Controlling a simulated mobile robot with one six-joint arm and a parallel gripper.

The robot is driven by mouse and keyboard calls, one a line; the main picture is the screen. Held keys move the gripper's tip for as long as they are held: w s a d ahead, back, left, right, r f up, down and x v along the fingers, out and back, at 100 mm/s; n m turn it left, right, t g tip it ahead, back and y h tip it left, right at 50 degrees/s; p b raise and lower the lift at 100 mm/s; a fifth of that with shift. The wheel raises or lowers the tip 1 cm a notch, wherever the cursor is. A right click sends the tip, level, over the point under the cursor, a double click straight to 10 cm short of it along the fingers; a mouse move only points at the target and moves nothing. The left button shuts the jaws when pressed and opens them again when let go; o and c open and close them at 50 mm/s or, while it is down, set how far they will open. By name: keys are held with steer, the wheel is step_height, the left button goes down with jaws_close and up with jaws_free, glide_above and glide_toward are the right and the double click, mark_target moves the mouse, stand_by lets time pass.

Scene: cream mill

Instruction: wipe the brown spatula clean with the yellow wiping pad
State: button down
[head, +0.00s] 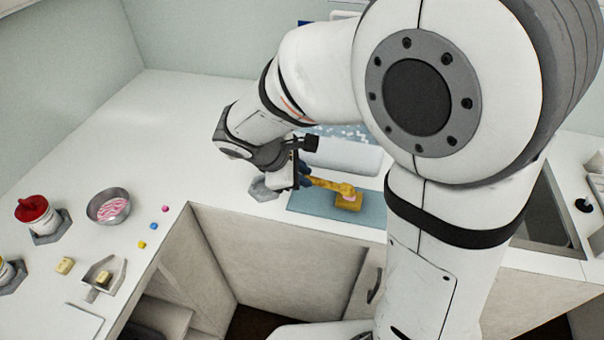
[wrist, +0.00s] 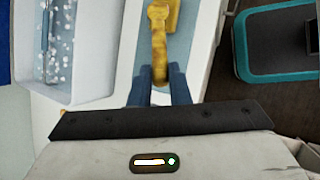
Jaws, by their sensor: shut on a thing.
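My gripper (head: 303,178) is shut on the handle of the yellow-brown spatula (head: 328,184). In the wrist view the spatula (wrist: 159,48) stands out between the blue fingers of my gripper (wrist: 161,76), pointing away from it. The yellow wiping pad (head: 346,206) lies on a blue mat (head: 312,203). The spatula's far end is over or against the pad; whether they touch is unclear. A pinkish patch shows there. The pad (wrist: 174,14) is partly cut off at the top of the wrist view.
A white basin (wrist: 85,50) with speckled water lies beside the mat. A grey block (head: 262,189) is close to my gripper. The counter's front edge is close.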

steer(key=shift+r+p, duration=1.75)
steer(key=shift+r, duration=0.75)
